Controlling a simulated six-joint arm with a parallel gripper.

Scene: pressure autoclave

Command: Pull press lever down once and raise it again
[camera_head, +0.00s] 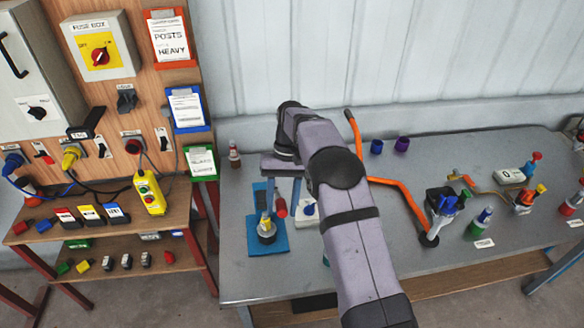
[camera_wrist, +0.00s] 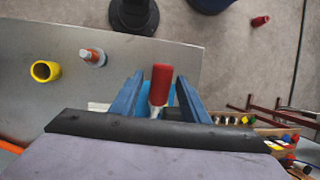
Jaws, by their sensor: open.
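The press lever's red handle (camera_head: 281,208) stands at the press on the left part of the grey table; in the wrist view the red handle (camera_wrist: 161,84) shows upright with a pale shaft below it. The press has a blue base plate (camera_head: 280,246) and a dark round part with a yellow piece (camera_head: 266,226) on it. My gripper (camera_head: 282,204) is open above the press, its two blue fingers pointing down. In the wrist view my gripper (camera_wrist: 160,78) has one finger on each side of the handle, with gaps. The lever's pivot is hidden.
A small bottle (camera_head: 234,154) stands at the table's back left. An orange pipe (camera_head: 402,190) runs behind my arm, near blue and purple cups (camera_head: 402,144). A white-and-blue item (camera_head: 307,216) sits just right of the press. The shelf unit (camera_head: 180,205) borders the left side.

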